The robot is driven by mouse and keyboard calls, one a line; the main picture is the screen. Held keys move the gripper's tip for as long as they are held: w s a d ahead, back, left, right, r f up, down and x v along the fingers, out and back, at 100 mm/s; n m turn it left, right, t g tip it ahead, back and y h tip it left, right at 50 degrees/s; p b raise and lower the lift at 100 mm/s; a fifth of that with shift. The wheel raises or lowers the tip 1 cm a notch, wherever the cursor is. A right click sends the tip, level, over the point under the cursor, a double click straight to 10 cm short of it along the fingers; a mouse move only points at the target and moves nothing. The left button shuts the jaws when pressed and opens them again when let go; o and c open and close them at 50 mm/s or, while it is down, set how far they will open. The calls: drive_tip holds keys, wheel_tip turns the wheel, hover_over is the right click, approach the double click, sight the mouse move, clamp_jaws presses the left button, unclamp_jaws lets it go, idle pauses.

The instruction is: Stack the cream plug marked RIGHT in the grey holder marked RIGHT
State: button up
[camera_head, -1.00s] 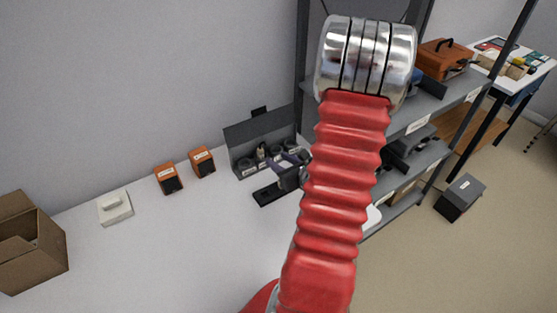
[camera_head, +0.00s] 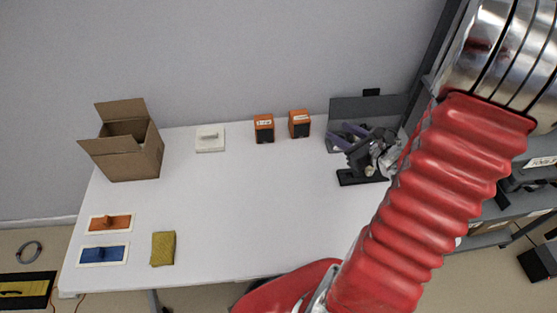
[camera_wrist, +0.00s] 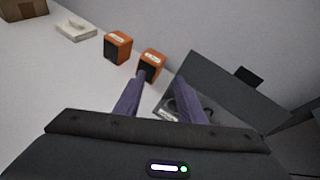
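My gripper (camera_head: 347,132) is over the right end of the white table. Its two purple fingers are apart with nothing seen between them in the wrist view (camera_wrist: 160,82). The grey holder (camera_head: 351,106), a box with a tall back panel, stands beyond the fingers, and its panel also shows in the wrist view (camera_wrist: 225,92). A small pale label and dark round shapes show low in it. My gripper and arm cover much of the holder. I cannot make out the cream plug or any RIGHT marking.
Two orange-and-black boxes (camera_head: 264,130) (camera_head: 299,124) stand left of the holder. A white block (camera_head: 210,139) and an open cardboard box (camera_head: 133,160) are farther left. Two coloured plates (camera_head: 110,222) (camera_head: 103,254) and a yellow cloth (camera_head: 163,248) lie front left. The table's middle is clear; shelving stands right.

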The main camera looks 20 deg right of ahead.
drive_tip(key=w+a+r+n+g+y, duration=0.1)
drive_tip(key=a+r+n+g+y, duration=0.35)
drive_tip(key=a+n, duration=0.85)
drive_tip(key=s+a+r+n+g+y, duration=0.15)
drive_tip(key=s+a+n, duration=0.25)
drive_tip(key=a, duration=0.4)
drive_tip(key=s+a+r+n+g, duration=0.3)
drive_tip(key=a+n, duration=0.1)
drive_tip(key=a, duration=0.3)
drive_tip(key=s+r+n+t+h, duration=0.1)
drive_tip(key=s+r+n+h, duration=0.5)
drive_tip(key=n, duration=0.6)
drive_tip(key=shift+s+d+r+h, duration=0.4)
drive_tip(key=shift+s+r, duration=0.15)
drive_tip(key=shift+s, duration=0.1)
drive_tip(key=shift+d, duration=0.1)
